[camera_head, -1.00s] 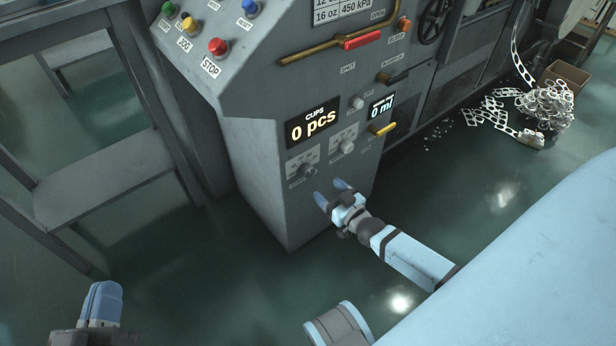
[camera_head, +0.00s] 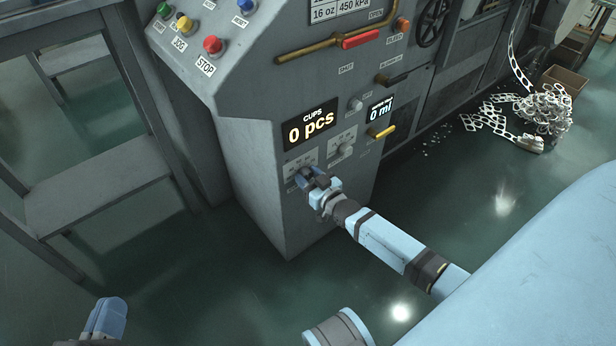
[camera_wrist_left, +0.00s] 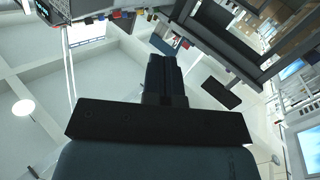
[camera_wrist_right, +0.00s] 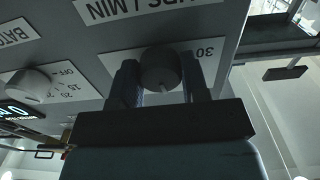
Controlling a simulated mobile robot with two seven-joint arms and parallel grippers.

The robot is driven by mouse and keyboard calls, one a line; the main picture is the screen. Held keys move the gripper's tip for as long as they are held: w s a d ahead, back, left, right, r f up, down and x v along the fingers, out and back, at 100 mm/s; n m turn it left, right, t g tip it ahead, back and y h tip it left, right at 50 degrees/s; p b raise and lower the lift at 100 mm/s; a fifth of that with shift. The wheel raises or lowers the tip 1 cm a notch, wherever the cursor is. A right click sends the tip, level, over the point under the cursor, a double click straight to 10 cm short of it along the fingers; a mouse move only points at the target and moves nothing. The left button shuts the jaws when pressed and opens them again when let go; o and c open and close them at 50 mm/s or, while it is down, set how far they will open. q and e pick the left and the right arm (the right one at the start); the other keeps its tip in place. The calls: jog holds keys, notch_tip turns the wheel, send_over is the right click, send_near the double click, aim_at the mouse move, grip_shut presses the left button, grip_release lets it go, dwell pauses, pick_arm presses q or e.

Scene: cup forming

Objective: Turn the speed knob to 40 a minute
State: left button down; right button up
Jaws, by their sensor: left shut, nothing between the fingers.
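The speed knob (camera_wrist_right: 160,68) is a dark round knob on a white dial plate under an upside-down label ending in "/ MIN" (camera_wrist_right: 140,8). My left gripper (camera_head: 108,316) is shut and empty at the lower left.
A second knob (camera_head: 345,150), the batch one with a dial from OFF, sits beside the speed knob.

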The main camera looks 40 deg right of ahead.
jog(key=shift+c, duration=1.4)
jog(key=shift+r+n+p, duration=0.2)
jog(key=shift+n+p, duration=1.3)
jog(key=shift+p, duration=0.25)
jog(key=shift+f+n+p, duration=0.1)
jog(key=shift+n+p, duration=0.6)
jog(key=shift+n, duration=0.3)
pick_arm(q)
notch_tip(320, 180, up, 8)
jog(key=t, duration=0.3)
jog(key=shift+s+a+r+n+p, duration=0.15)
jog(key=shift+a+r+n+p, duration=0.05)
jog(key=shift+a+n+p, duration=0.2)
pick_arm(e)
jog(key=shift+f+n, duration=0.1)
jog(key=shift+n, duration=0.8)
jog(key=o, duration=0.9)
jog(key=shift+o, duration=0.2)
